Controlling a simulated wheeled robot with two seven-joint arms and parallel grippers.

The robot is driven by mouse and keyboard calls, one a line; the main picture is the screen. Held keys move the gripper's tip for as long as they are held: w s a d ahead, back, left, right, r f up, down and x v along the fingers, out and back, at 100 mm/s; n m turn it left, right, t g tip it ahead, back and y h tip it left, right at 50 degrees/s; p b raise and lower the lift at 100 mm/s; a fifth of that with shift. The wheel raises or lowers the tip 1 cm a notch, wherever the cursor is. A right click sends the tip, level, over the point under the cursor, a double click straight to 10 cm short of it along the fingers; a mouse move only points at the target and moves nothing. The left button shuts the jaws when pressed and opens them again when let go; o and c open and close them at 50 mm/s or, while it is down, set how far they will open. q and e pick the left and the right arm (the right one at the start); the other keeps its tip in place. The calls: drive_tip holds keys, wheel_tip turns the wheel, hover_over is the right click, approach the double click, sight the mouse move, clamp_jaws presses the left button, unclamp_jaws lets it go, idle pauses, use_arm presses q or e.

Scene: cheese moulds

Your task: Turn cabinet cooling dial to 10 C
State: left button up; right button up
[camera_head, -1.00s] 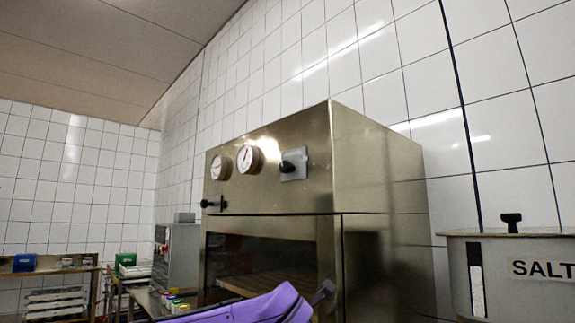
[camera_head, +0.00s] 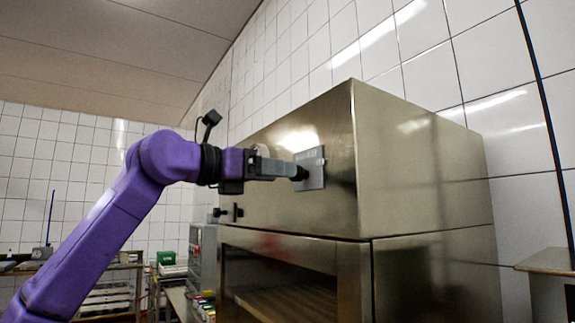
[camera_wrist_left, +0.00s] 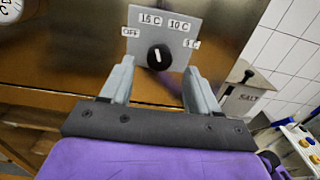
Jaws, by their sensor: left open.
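The cooling dial is a black knob (camera_wrist_left: 159,57) with a white mark, on a grey plate (camera_wrist_left: 176,50) labelled OFF, 15 C, 10 C and 5 C. The mark stands roughly upright in the left wrist view; its exact setting is hard to tell. In the head view the plate (camera_head: 314,166) is on the upper front of the steel cabinet (camera_head: 425,170). My left gripper (camera_wrist_left: 160,74) is open, with one finger on each side of the knob and a visible gap to it. In the head view the left gripper (camera_head: 292,172) is at the plate and partly hides the knob.
A black latch (camera_head: 232,212) is on the cabinet front below my forearm. The gauges are mostly hidden behind my arm; one edge shows in the left wrist view (camera_wrist_left: 8,10). A salt bin (camera_wrist_left: 240,103) stands right of the cabinet. Shelving (camera_head: 108,298) stands at the back left.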

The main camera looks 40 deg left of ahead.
sight(299, 174)
use_arm(q)
drive_tip(key=x, duration=0.2)
drive_tip(key=shift+w+d, duration=0.15)
drive_tip(key=shift+w, duration=0.2)
drive_tip(key=shift+w, duration=0.1)
drive_tip(key=c, duration=1.1)
drive_tip(key=shift+o, duration=0.3)
drive_tip(key=shift+p, duration=0.3)
drive_tip(key=shift+m, duration=0.3)
drive_tip(key=shift+m+p, duration=1.65)
drive_tip(key=shift+m, duration=2.45)
